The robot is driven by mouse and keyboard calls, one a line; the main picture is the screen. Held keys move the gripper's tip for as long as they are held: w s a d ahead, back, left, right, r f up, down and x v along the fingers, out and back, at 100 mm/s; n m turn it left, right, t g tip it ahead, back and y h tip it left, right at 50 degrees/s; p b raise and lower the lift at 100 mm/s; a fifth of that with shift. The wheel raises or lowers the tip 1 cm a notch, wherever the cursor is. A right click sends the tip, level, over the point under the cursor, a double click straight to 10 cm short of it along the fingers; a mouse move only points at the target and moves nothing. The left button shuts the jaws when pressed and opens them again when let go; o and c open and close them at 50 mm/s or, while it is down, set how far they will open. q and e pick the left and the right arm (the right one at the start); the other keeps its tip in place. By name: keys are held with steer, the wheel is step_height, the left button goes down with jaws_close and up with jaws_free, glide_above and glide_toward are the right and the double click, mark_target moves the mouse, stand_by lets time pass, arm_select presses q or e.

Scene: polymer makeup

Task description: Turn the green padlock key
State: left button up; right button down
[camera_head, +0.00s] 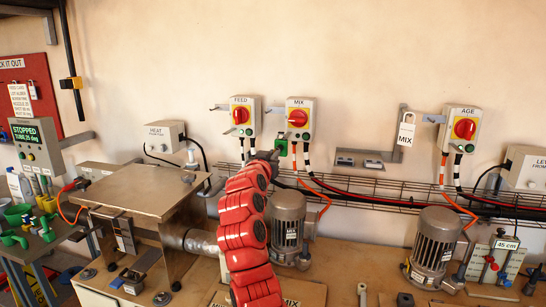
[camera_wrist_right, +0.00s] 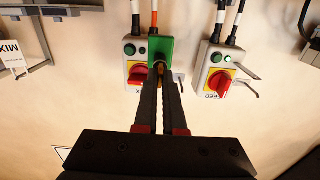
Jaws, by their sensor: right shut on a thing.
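The green padlock (camera_head: 282,147) is below the left part of the MIX switch box (camera_head: 300,119). In the right wrist view, which is upside down, the padlock (camera_wrist_right: 160,48) is close up, in front of the MIX box's edge. My right gripper (camera_wrist_right: 160,70) has its fingertips at the padlock's face. They are shut on a small yellowish piece there, which looks like the key and is mostly hidden by the fingers. In the head view the right gripper (camera_head: 268,156) is just left of the padlock, above my red arm. My left gripper is not in view.
The FEED box (camera_head: 240,115) is close on the left, the AGE box (camera_head: 462,129) far right. Cables and a wire tray (camera_head: 350,185) run below the boxes. A motor (camera_head: 288,222) and a metal table (camera_head: 140,190) flank my arm. The wall above is clear.

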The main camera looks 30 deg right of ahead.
steer(key=shift+s+m+b, duration=0.15)
steer(key=shift+m+b, duration=6.6)
steer(key=shift+m, duration=1.15)
steer(key=c, duration=1)
jaws_free()
steer(key=shift+d+f, duration=0.1)
steer(key=shift+d, duration=0.05)
steer(key=shift+b+v, duration=0.75)
steer(key=shift+v, duration=8)
